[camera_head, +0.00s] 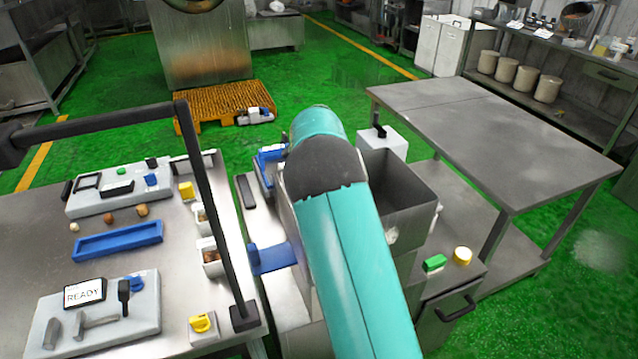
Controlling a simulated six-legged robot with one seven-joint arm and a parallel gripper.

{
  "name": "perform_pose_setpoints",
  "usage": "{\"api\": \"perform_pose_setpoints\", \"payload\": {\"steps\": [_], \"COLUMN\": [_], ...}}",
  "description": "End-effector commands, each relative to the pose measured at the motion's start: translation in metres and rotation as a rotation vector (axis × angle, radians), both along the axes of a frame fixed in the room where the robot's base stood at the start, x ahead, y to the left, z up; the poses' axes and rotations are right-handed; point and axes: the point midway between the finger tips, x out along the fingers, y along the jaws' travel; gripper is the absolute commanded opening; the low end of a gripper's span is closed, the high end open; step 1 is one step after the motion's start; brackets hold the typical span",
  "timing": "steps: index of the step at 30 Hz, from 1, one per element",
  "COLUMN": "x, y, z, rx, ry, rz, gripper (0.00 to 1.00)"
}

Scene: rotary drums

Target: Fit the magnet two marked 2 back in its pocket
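My teal and grey arm (345,230) reaches up the middle of the view and hides part of the machine behind it. My gripper is not in view. I cannot pick out a magnet marked 2, as no such mark is readable. A grey panel (90,207) on the left table holds a black frame, a black block and small green and blue parts. A second grey panel (85,338) nearer the front holds a READY display (84,293), grey tool-like pieces and a black handle. I cannot tell which recess is the pocket.
A long blue tray (117,241) and small round pieces lie between the panels on the left table (35,257). A black bar frame (208,200) rises over it. An open metal bin (400,181) stands right of my arm. The right steel table (490,127) is bare.

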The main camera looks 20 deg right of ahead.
Motion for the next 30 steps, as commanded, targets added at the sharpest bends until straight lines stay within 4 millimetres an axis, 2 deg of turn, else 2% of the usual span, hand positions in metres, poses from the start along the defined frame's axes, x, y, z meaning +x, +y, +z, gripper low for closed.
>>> {"api": "perform_pose_setpoints", "payload": {"steps": [13, 14, 17, 30], "x": [-0.0001, 0.0000, 0.0000, -0.0017], "y": [-0.0002, -0.0003, -0.0002, -0.0020], "z": [-0.0096, -0.0095, -0.0095, -0.0058], "rx": [0.000, 0.000, 0.000, 0.000], "ry": [0.000, -0.001, 0.000, 0.000], "rz": [0.000, 0.000, 0.000, 0.000], "gripper": [0.00, 0.36, 0.56, 0.58]}}
